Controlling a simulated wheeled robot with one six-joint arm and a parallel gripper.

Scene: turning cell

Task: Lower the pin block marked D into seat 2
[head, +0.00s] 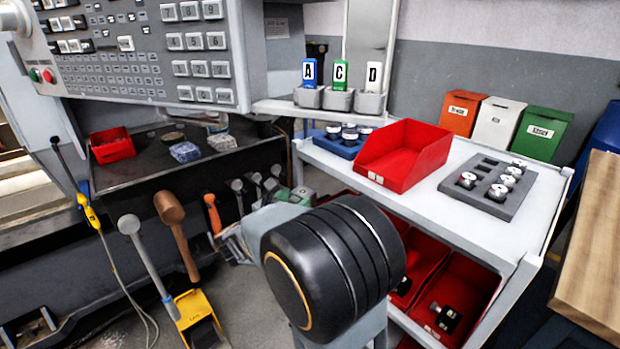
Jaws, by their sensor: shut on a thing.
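My gripper (234,246) is low in the middle of the head view, partly hidden by my own dark wrist. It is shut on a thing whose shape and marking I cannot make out. It is in front of the dark bench and left of the white cart, apart from the cart's top. I see no readable seat number, and cannot tell which place is seat 2.
A red bin (410,152), a blue tray (340,146) and a grey tray (482,203) with several round-topped parts stand on the white cart (440,212). Orange, white and green boxes stand behind. Hammers hang along the bench at left. The cart's front top is clear.

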